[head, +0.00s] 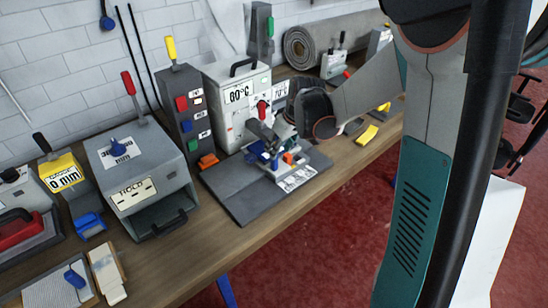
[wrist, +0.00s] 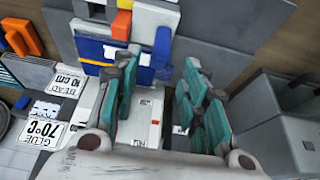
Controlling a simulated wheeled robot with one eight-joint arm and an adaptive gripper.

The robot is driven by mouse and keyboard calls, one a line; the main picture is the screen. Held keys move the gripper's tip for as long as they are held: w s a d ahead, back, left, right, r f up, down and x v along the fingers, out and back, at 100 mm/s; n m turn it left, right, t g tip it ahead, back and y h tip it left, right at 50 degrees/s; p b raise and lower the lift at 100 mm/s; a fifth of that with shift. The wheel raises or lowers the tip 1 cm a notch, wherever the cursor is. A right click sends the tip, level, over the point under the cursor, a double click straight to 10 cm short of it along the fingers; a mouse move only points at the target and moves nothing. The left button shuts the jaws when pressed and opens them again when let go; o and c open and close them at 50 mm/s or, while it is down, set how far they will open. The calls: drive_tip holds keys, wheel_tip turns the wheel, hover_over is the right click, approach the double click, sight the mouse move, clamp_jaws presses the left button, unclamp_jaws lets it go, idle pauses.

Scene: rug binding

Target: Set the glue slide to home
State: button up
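A small fixture with blue, white and orange parts (head: 288,157) sits on a dark grey base plate (head: 240,200), with a labelled white plate at its front. It may hold the glue slide; no part is readable as such. In the wrist view its blue part (wrist: 92,48) and orange piece (wrist: 121,26) lie beyond my fingers. My gripper (wrist: 160,62) points down at it, with the teal-padded fingers spread and no object clearly held.
A post with red, blue and green buttons (head: 183,105) and a grey HOLD box (head: 140,165) stand left. A yellow piece (head: 366,135) lies right. The bench's front edge is fairly clear.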

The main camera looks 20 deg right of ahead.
drive_tip(key=b+x, duration=0.1)
drive_tip(key=x, duration=0.5)
